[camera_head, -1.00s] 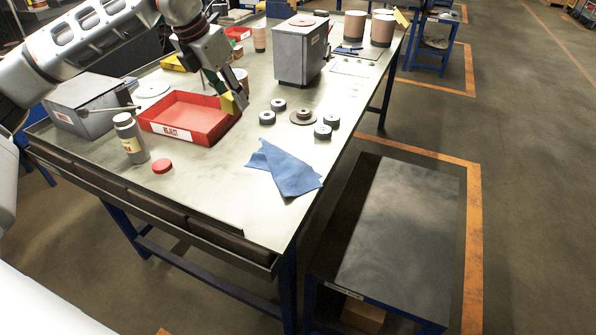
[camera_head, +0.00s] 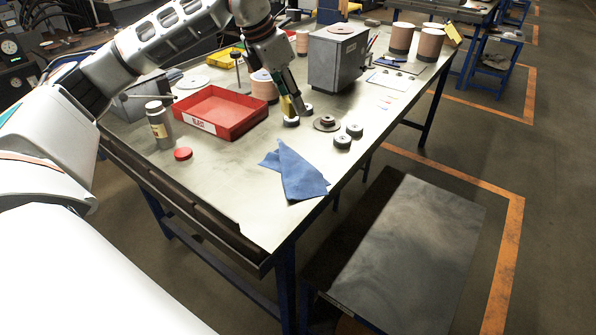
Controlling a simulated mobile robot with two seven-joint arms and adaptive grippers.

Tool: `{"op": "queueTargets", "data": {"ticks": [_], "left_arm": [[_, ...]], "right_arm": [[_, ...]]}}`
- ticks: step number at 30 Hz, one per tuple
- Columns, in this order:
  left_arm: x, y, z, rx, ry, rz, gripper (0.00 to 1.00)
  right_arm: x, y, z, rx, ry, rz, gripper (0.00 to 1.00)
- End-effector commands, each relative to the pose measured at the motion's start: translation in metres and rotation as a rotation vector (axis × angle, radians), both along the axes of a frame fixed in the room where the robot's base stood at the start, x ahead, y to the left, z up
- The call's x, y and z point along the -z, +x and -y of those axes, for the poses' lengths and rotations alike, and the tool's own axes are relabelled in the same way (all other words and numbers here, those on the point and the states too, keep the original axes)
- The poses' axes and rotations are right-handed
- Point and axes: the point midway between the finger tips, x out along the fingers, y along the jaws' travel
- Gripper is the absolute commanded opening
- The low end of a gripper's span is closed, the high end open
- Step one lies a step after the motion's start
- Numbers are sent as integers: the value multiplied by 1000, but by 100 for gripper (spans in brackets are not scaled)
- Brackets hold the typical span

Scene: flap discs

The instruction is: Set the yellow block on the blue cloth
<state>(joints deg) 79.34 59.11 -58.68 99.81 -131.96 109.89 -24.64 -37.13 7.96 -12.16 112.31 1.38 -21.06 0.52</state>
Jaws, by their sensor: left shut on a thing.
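My left gripper (camera_head: 295,107) is shut on the yellow block (camera_head: 287,106), which is partly hidden by the fingers. It is held over the table near the grey discs, beyond the blue cloth. The blue cloth (camera_head: 293,172) lies flat and a little folded near the table's front right edge, with nothing on it. My right gripper is not in view.
A red bin (camera_head: 243,122), a bottle (camera_head: 159,127) and a red lid (camera_head: 183,154) stand to the left. A grey metal box (camera_head: 337,60) stands behind.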

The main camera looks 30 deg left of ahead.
Motion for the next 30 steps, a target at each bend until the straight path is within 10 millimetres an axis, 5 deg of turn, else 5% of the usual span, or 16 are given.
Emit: {"op": "queueTargets", "data": {"ticks": [15, 30], "left_arm": [[123, -1, 0, 0, -1, -6, 17], [174, -1, 0, -1, 0, -6, 17]], "right_arm": [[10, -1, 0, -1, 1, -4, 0], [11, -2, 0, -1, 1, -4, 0]]}}
